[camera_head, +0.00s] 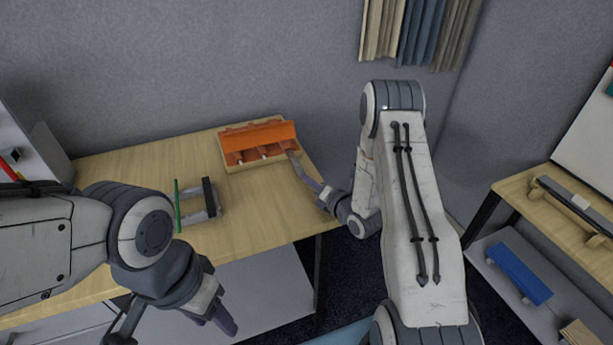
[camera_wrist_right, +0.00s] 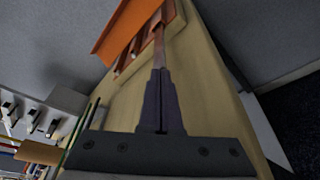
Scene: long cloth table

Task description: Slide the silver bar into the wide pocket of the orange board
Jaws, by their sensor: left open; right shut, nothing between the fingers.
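The orange board (camera_head: 257,136) lies near the far right corner of the table, with several pockets facing front; it also shows at the top of the right wrist view (camera_wrist_right: 120,32). A thin bar (camera_wrist_right: 158,42), which looks like the silver bar with a brownish tint, runs from the board's right end towards my fingertips. My right gripper (camera_head: 296,160) is shut, its tips at or close to the bar's near end and not around it. How deep the bar sits is hidden. My left gripper (camera_head: 220,314) is open, in front of the table edge, away from the board.
A grey rack (camera_head: 203,203) with a black bar (camera_head: 209,196) and a green strip (camera_head: 178,205) stands left of the board. The wooden table (camera_head: 262,212) is clear between rack and right edge.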

